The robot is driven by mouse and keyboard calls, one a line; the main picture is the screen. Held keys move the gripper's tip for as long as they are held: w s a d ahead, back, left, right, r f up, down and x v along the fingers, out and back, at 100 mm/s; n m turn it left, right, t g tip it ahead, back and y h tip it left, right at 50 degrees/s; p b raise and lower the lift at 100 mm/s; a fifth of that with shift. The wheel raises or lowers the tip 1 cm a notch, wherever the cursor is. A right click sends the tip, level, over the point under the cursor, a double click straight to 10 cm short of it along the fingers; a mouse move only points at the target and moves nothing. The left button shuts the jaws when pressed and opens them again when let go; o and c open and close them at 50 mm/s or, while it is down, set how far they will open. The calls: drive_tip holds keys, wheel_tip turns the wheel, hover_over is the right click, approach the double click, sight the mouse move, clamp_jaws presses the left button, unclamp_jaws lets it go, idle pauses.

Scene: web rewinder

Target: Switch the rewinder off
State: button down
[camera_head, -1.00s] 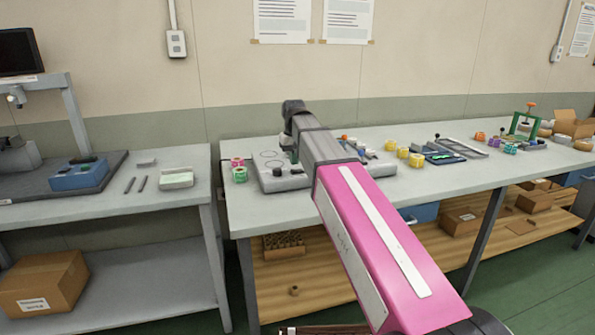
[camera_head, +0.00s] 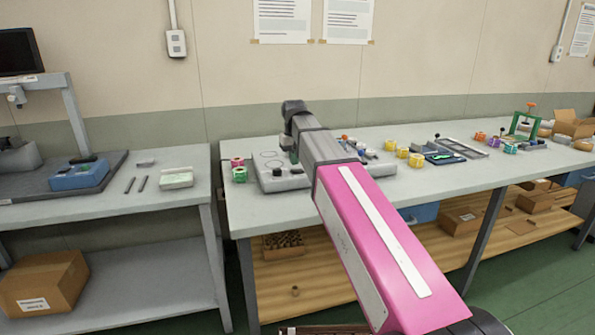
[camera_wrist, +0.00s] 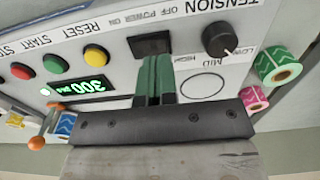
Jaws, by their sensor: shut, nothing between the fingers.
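The rewinder (camera_head: 271,181) is a light grey machine on the middle bench, partly behind my arm. In the wrist view its panel (camera_wrist: 190,85) appears upside down. A black rocker switch (camera_wrist: 149,42) sits beside the label "POWER ON OFF". The display (camera_wrist: 75,91) is lit green and reads 300. My gripper (camera_wrist: 154,62) has dark green fingers, closed together and empty. The fingertips overlap the switch's near edge in the wrist view; I cannot tell whether they touch it.
Red (camera_wrist: 21,71), green (camera_wrist: 55,65) and yellow (camera_wrist: 89,57) buttons lie left of the switch. A black tension knob (camera_wrist: 218,40) is to its right. Green (camera_wrist: 278,67) and pink (camera_wrist: 253,98) tape rolls stand beside the machine. The bench front left (camera_head: 275,211) is clear.

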sight(294, 170)
drive_tip(key=shift+f, duration=1.2)
idle(0.7)
drive_tip(key=shift+r, duration=3.5)
